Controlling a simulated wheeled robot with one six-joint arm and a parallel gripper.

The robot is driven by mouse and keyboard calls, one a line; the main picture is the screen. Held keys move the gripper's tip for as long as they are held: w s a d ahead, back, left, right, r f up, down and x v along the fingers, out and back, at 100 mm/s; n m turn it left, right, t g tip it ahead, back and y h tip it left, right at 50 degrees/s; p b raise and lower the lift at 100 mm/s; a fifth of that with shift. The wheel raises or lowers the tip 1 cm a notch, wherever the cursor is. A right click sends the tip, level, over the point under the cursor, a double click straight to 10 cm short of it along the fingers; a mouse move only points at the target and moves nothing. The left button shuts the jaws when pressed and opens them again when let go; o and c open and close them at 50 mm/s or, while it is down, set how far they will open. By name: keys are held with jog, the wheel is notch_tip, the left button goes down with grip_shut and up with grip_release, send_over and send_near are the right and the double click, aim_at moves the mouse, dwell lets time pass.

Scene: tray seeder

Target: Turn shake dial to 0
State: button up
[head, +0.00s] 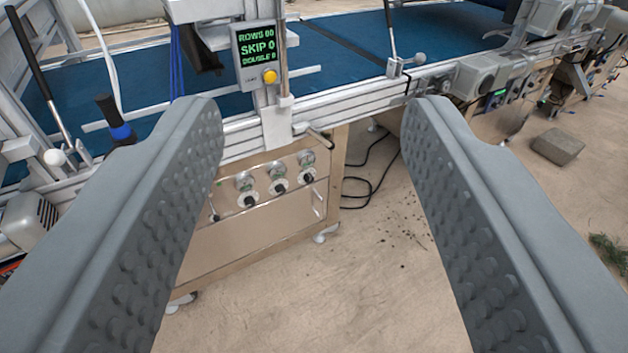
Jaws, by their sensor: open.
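The seeder's control panel (250,235) is a pale box below the conveyor, ahead of my gripper. Along its upper part are several round dials: silvery ones in an upper row, such as this dial (275,169), and ones with black centres below, such as this dial (279,187). Their labels and pointer settings are too small to read, so I cannot tell which is the shake dial. My gripper (312,107) is open and empty, its two grey studded fingers wide apart. The panel shows between them, farther off; the left finger hides its left part.
A small display (257,52) with green text, seemingly "ROWS 00, SKIP 0, DOUBLE 0", has a yellow button (270,76). The blue conveyor belt (330,55) runs across behind. Black cables (365,182) lie right of the panel, with a brown block (558,146) on open floor.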

jog(key=w+d+f+n, duration=0.15)
jog(key=w+f, duration=0.25)
jog(key=w, duration=0.6)
jog(key=w+d+f+n, duration=0.15)
jog(key=w+f, duration=0.35)
jog(key=w, duration=0.5)
jog(key=w+d+f, duration=0.2)
jog(key=w+f, duration=0.2)
jog(key=w, duration=0.7)
jog(key=w+d+f+n+y, duration=0.1)
jog(key=w+f+y, duration=0.1)
jog(key=w+f, duration=0.55)
jog(key=n+g+y, duration=0.2)
jog(key=y, duration=0.5)
send_near(310, 181)
jog(key=x, duration=0.8)
jog(key=shift+w+a, duration=0.1)
jog(key=shift+w, duration=0.15)
jog(key=c, duration=1)
